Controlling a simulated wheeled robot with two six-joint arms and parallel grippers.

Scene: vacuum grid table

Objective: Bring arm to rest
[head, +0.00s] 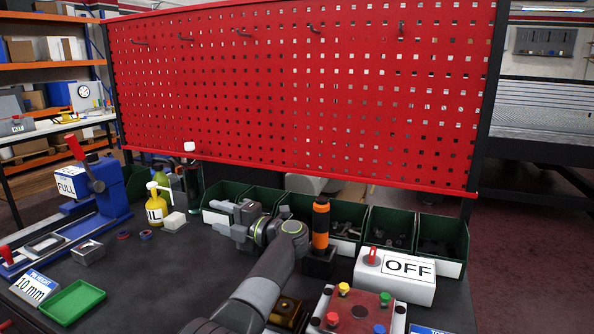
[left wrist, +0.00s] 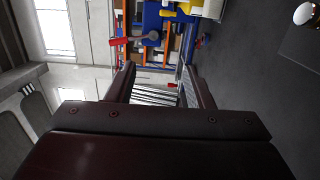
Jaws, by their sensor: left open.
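My left arm (head: 262,285) reaches up from the bottom middle of the head view and bends left at the wrist. My left gripper (head: 226,220) is level above the dark table (head: 190,265), in front of the green bins, with its fingers pointing left. In the left wrist view its two fingers (left wrist: 157,82) stand apart with nothing between them, and shelving and a wall show beyond. My right gripper is in neither view.
A yellow oil bottle (head: 156,208) stands left of the gripper. A white OFF box (head: 395,275) and a red plate with coloured knobs (head: 357,309) are at right. A red pegboard (head: 300,95) rises behind.

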